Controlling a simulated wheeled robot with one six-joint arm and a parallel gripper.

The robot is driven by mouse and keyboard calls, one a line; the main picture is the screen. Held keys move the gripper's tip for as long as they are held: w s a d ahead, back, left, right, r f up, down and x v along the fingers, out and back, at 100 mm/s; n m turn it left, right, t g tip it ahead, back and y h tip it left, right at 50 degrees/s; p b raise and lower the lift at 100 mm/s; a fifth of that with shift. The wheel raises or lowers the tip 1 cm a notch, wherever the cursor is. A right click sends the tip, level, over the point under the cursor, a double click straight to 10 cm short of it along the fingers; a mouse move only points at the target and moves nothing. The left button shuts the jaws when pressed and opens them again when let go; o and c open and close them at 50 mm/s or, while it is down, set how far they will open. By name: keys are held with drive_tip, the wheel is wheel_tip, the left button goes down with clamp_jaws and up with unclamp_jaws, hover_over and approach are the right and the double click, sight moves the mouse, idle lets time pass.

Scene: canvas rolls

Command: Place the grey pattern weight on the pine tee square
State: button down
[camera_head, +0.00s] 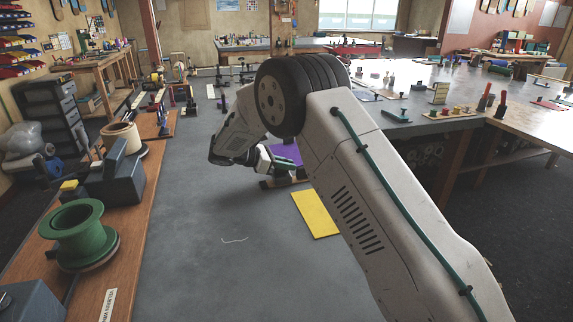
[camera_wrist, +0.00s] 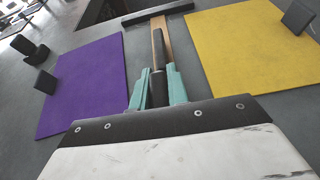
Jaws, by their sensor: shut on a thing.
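My gripper (camera_wrist: 157,80) has teal fingers, closed around a narrow dark grey piece, which looks like the grey pattern weight (camera_wrist: 158,50). The weight sticks out past the fingertips. The pine tee square (camera_wrist: 166,28) shows beyond and behind it as a wooden strip with a dark crossbar at its far end, lying between two coloured sheets. The weight overlaps the strip in this view; I cannot tell whether they touch. In the head view my gripper (camera_head: 274,161) is low over the grey surface, partly hidden by my arm, with a wooden piece just below it.
A purple sheet (camera_wrist: 85,85) lies left of the tee square and a yellow sheet (camera_wrist: 250,55) right. Small dark blocks (camera_wrist: 45,80) stand near both sheets. In the head view, a wooden bench (camera_head: 140,200) with a green spool (camera_head: 76,235) runs along the left.

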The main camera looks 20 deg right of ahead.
drive_tip(key=c, duration=1.4)
unclamp_jaws()
drive_tip(key=shift+f, duration=0.1)
drive_tip(key=shift+o, duration=0.2)
drive_tip(key=shift+a+r, duration=0.15)
drive_tip(key=shift+r, duration=0.05)
drive_tip(key=v, duration=1.2)
drive_tip(key=s+d+r+m+y, duration=0.25)
drive_tip(key=s+d+r, duration=0.25)
drive_tip(key=s, duration=0.3)
drive_tip(key=s+d+r+m+g+y, duration=0.1)
drive_tip(key=s+d+r+m+y, duration=0.15)
drive_tip(key=s+d+r, duration=0.35)
drive_tip(key=s+d+r+m+y, duration=0.25)
drive_tip(key=s+r+m, duration=0.2)
drive_tip(key=s, duration=0.45)
drive_tip(key=s+f+m+y, duration=0.1)
drive_tip(key=s+m+y, duration=0.1)
drive_tip(key=s, duration=0.6)
drive_tip(key=s+f+m+t+y, duration=0.1)
drive_tip(key=s+f+m+y, duration=0.1)
drive_tip(key=s, duration=0.7)
drive_tip(key=s+d+f+m+t+y, duration=0.1)
drive_tip(key=s+m, duration=0.3)
drive_tip(key=s, duration=0.5)
drive_tip(key=shift+f+y, duration=0.45)
drive_tip(key=shift+f, duration=0.25)
